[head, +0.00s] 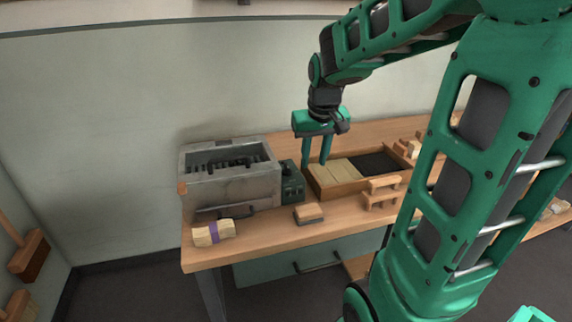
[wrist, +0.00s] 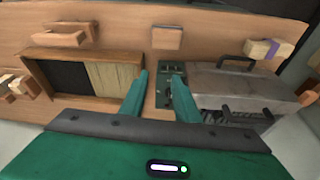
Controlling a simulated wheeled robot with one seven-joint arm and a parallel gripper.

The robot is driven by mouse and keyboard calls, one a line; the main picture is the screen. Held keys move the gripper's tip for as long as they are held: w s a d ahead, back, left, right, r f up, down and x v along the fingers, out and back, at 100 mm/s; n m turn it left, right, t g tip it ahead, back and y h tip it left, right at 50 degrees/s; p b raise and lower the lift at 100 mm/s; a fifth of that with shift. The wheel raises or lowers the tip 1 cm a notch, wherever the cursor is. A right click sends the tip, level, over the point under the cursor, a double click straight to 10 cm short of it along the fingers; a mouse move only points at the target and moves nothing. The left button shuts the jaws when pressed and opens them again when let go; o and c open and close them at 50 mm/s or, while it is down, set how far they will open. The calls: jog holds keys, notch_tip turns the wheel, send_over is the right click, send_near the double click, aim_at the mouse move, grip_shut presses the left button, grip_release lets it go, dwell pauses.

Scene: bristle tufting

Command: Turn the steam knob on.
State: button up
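A dark green control box (head: 291,184) stands against the right side of the grey steam box (head: 230,187). It also shows in the wrist view (wrist: 167,68), between and just beyond my fingertips, with small dark fittings on its face. I cannot tell which fitting is the steam knob or how it is set. My gripper (head: 316,167) is open and empty, pointing down, above and to the right of the control box. In the wrist view its two green fingers (wrist: 160,75) are apart, and the right finger overlaps part of the box.
A wooden tray (head: 340,191) with a pale and a dark compartment lies right of the control box. A wooden brush block (head: 309,213), a small wooden stand (head: 381,194) and a purple-banded bristle bundle (head: 213,233) sit near the front of the wooden bench (head: 262,241).

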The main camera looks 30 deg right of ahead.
jog(key=n+t, duration=0.1)
send_near(287, 165)
jog(key=x, duration=0.8)
jog(key=shift+f, duration=0.3)
jog(key=shift+c, duration=0.6)
grip_shut()
jog(key=shift+s+d, duration=0.1)
jog(key=shift+d, duration=0.2)
jog(key=shift+a, duration=0.15)
